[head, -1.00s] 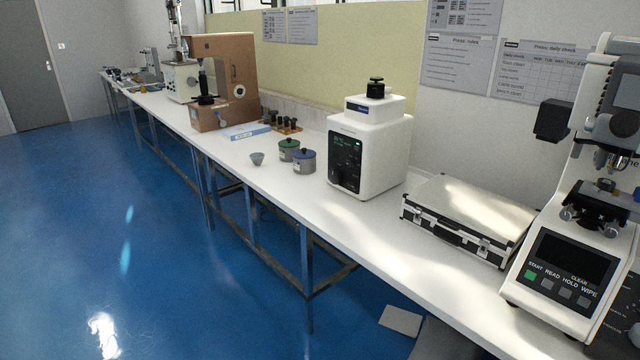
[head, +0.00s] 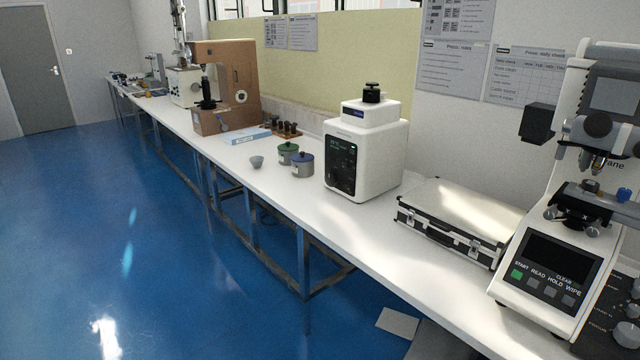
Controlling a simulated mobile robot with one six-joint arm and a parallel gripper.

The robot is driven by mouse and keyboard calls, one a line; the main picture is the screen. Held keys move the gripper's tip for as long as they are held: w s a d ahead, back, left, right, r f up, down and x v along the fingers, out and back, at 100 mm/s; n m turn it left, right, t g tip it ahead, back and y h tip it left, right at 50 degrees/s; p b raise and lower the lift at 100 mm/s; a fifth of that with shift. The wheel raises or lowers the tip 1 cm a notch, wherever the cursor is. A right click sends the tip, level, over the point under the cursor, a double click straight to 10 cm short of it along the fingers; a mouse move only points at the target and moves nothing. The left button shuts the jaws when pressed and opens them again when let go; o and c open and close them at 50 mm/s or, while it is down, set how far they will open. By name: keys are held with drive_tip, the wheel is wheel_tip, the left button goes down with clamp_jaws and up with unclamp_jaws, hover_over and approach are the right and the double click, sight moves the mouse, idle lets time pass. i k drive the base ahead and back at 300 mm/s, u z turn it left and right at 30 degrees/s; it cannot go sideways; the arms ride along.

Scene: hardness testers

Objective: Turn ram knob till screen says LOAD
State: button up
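A white press-like machine (head: 382,158) stands on the bench right of the middle. A black knob (head: 372,92) sits on its stepped top, the likely ram knob. Its dark front panel has a small screen (head: 343,151) with faint green text, too small to read surely; I cannot make out LOAD. A small round knob shows low on the panel. My gripper is not in view, and nothing touches the machine.
A silver case (head: 466,208) lies right of the machine; a white tester (head: 555,235) stands beyond it. Blue floor (head: 150,250) is open in front of the bench.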

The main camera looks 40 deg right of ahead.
sight(331, 179)
drive_tip(key=z, duration=0.1)
drive_tip(key=i, duration=0.85)
